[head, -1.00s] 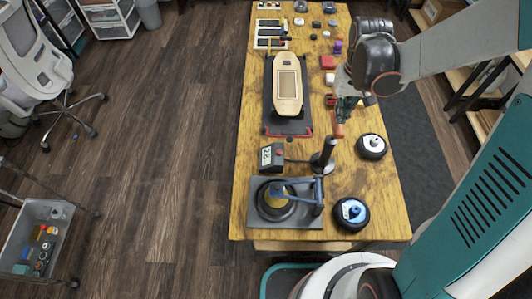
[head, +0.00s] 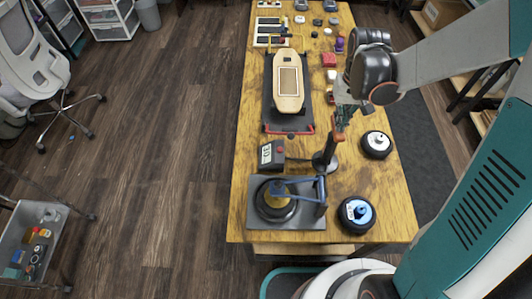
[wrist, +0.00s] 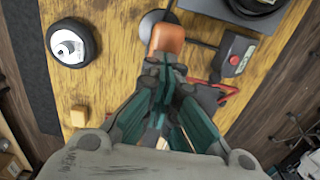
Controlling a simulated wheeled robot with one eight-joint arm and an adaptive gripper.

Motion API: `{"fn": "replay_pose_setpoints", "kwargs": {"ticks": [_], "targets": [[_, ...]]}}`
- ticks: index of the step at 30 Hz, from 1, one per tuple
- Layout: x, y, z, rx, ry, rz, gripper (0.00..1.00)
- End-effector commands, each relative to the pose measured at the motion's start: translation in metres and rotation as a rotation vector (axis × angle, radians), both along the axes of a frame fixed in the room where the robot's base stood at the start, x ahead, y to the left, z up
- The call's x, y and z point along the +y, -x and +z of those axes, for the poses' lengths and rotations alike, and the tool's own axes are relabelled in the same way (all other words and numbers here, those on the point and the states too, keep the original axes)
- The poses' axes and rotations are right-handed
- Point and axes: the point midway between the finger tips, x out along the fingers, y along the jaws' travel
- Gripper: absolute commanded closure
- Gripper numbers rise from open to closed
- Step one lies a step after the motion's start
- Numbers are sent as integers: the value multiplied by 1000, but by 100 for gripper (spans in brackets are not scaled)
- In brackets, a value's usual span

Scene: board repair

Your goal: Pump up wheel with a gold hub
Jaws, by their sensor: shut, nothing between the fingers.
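My gripper (head: 342,122) is shut and empty, close to the orange handle. In the wrist view its fingertips (wrist: 166,68) overlap the handle's lower end (wrist: 167,38); contact is unclear.
A wheel with a white hub (head: 376,145) and one with a blue hub (head: 357,214) sit on the table's right side. A skateboard deck (head: 289,85) rests on a dark stand farther back. Small parts lie at the far end.

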Motion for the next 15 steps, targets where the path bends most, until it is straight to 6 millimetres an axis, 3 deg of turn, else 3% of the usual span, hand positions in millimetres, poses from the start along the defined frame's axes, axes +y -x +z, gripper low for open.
{"fn": "replay_pose_setpoints", "kwargs": {"ticks": [8,15], "targets": [[0,1,-21,1,0,0,100],[0,0,-8,1,0,0,100]]}}
